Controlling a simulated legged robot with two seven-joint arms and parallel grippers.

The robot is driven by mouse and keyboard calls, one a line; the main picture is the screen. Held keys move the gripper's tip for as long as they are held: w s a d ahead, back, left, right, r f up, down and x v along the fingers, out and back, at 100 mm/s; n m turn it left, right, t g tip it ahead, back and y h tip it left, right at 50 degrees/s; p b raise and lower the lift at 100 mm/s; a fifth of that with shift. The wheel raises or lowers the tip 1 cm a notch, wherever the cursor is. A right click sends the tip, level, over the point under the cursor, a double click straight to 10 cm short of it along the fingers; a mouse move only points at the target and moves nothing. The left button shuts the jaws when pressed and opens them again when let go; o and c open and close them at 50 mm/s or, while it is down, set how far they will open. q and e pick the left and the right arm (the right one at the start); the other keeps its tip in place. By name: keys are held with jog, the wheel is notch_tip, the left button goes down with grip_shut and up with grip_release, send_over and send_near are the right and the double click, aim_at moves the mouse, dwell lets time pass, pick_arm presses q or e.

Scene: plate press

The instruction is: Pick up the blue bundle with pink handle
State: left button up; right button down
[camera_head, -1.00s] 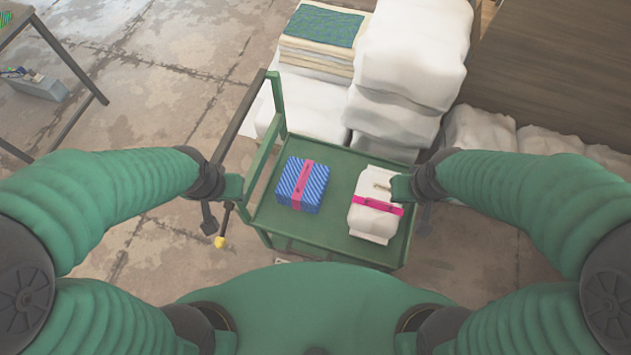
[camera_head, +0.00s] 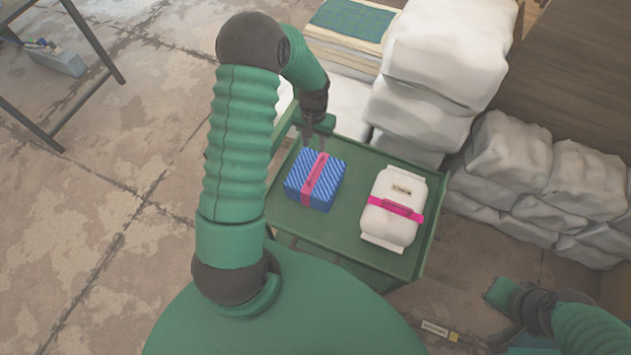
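The blue bundle (camera_head: 330,186), striped with a pink strap handle (camera_head: 313,181) across its top, sits on the left of the green cart tray (camera_head: 348,228). My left arm arches over from the front. My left gripper (camera_head: 317,138) points down just above the bundle's far edge, its fingers apart with nothing seen between them. Whether it touches the bundle is hard to tell. My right gripper (camera_head: 505,305) is low at the bottom right, away from the cart, and its fingers do not show clearly.
A white bag with a pink strap (camera_head: 393,205) lies on the tray right of the bundle. White sacks (camera_head: 435,60) and folded cloths (camera_head: 350,25) are stacked behind the cart. More white sacks (camera_head: 540,185) lie at right.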

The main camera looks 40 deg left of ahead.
pick_arm(q)
send_over(316, 166)
jog(key=f, duration=0.7)
jog(key=shift+w+d+f, duration=0.1)
jog(key=shift+w+f, duration=0.2)
jog(key=shift+f, duration=0.05)
jog(key=f, duration=0.5)
jog(key=shift+s+a+f, duration=0.3)
jog(key=shift+s+f, duration=0.1)
jog(key=shift+w+d, duration=0.1)
jog(key=shift+d, duration=0.05)
jog(key=shift+d+r, duration=0.1)
jog(key=shift+c, duration=0.7)
grip_shut()
